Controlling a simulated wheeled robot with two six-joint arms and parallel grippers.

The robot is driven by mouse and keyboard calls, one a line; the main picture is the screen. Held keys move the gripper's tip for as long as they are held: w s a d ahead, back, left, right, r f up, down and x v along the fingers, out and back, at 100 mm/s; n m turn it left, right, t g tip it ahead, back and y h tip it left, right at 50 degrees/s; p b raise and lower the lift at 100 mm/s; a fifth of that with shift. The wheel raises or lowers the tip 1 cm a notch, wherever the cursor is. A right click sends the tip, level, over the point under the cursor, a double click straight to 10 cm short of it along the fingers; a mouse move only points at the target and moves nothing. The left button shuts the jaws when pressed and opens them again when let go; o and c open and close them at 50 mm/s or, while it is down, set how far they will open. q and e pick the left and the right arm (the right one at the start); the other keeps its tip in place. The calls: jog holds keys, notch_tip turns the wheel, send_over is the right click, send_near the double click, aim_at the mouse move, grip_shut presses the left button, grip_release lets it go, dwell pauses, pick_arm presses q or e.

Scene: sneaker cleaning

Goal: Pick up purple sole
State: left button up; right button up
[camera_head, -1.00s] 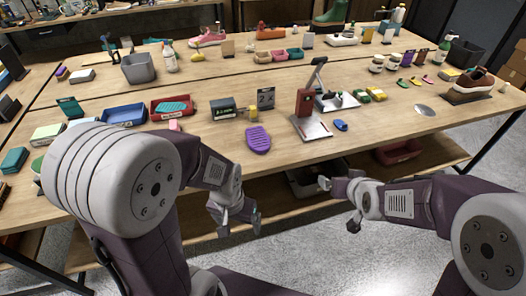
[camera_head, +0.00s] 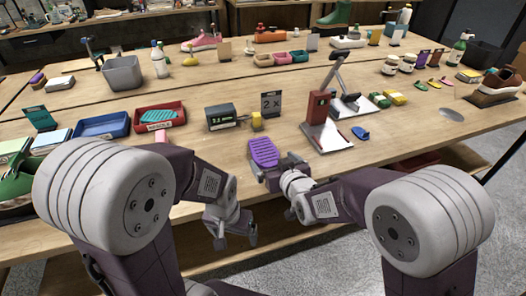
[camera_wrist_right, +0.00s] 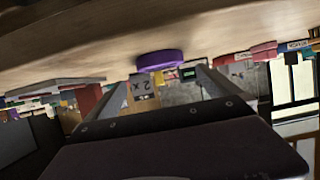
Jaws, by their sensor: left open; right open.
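The purple sole (camera_head: 264,152) lies flat near the front edge of the wooden table, with ridges on its upper face. My right gripper (camera_head: 274,166) is open at the sole's near end, its fingers spread to either side. In the right wrist view, which is upside down, the sole (camera_wrist_right: 160,60) shows edge-on ahead, between the open fingers (camera_wrist_right: 160,77). Whether a finger touches it I cannot tell. My left gripper (camera_head: 232,236) is open and empty, in front of the table and below its top.
A red-and-grey stand (camera_head: 320,125) is right of the sole, with a small blue piece (camera_head: 361,132) beside it. A "2x" sign (camera_head: 271,103) and a dark box (camera_head: 221,117) stand behind. Red (camera_head: 180,118) and blue (camera_head: 87,130) trays are to the left.

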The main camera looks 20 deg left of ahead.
aim_at(265, 152)
jog(key=x, duration=0.2)
jog(key=shift+w+a+f, duration=0.15)
jog(key=shift+w+f, duration=0.05)
jog(key=shift+w, duration=0.1)
jog(key=x, duration=0.5)
jog(key=shift+a+r, duration=0.1)
jog(key=shift+r, duration=0.1)
pick_arm(q)
jog(key=shift+w+a+f, duration=0.1)
jog(key=shift+w+f, duration=0.1)
jog(key=shift+f, duration=0.15)
pick_arm(e)
jog(key=shift+s+r, duration=0.1)
jog(key=shift+c, duration=1.2)
jog(key=c, duration=1.2)
jog(key=shift+o, duration=0.2)
jog(key=r, duration=0.4)
jog(key=shift+s+d+r+p, duration=0.15)
jog(key=shift+d+r+p, duration=0.05)
jog(key=shift+r+p, duration=0.2)
pick_arm(q)
notch_tip(265, 152, up, 2)
jog(key=shift+r+p, duration=0.1)
jog(key=shift+p, duration=0.4)
pick_arm(e)
jog(key=w+d+r+v, duration=0.1)
jog(key=v, duration=1.1)
jog(key=shift+w+d+r, duration=0.15)
jog(key=shift+d+r, duration=0.15)
jog(key=shift+d, duration=0.15)
